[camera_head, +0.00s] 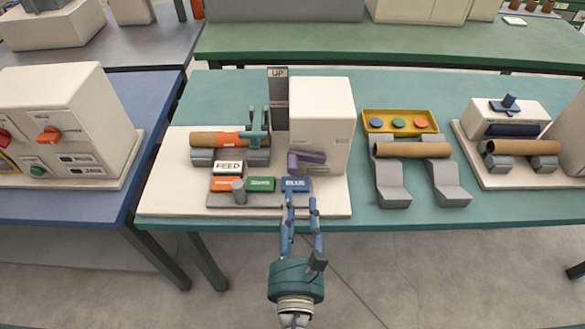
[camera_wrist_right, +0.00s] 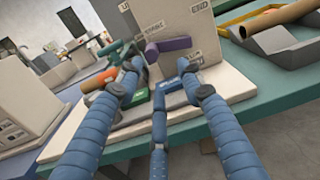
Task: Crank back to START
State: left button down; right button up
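The winder's white housing (camera_head: 320,125) stands on a pale base plate (camera_head: 335,198) on the teal table. A purple crank (camera_head: 306,160) sits low on the housing's front, its grip end to the left; it also shows in the right wrist view (camera_wrist_right: 170,46). Labels show on the housing in the wrist view, one reading END (camera_wrist_right: 199,6); another, to the left, is too blurred to read surely. My right gripper (camera_head: 301,200) is in front of the crank, apart from it, over the plate's front edge. Its blue fingers are spread and empty. My left gripper is not in view.
A brown tube with an orange band (camera_head: 212,139) lies on grey supports left of the housing. FEED (camera_head: 228,167), orange, green and blue blocks (camera_head: 296,184) lie close by the fingertips. A dark UP post (camera_head: 278,98) stands behind. A yellow tray (camera_head: 372,117) is to the right.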

aim_at(293, 172)
jog(key=shift+n, duration=0.5)
jog(key=w, duration=0.3)
jog(key=w+p, duration=0.1)
jog(key=w, duration=0.3)
jog(key=w+a+p, duration=0.1)
jog(key=w, duration=0.2)
jog(key=shift+w+r, duration=0.15)
jog(key=shift+w, duration=0.2)
grip_shut()
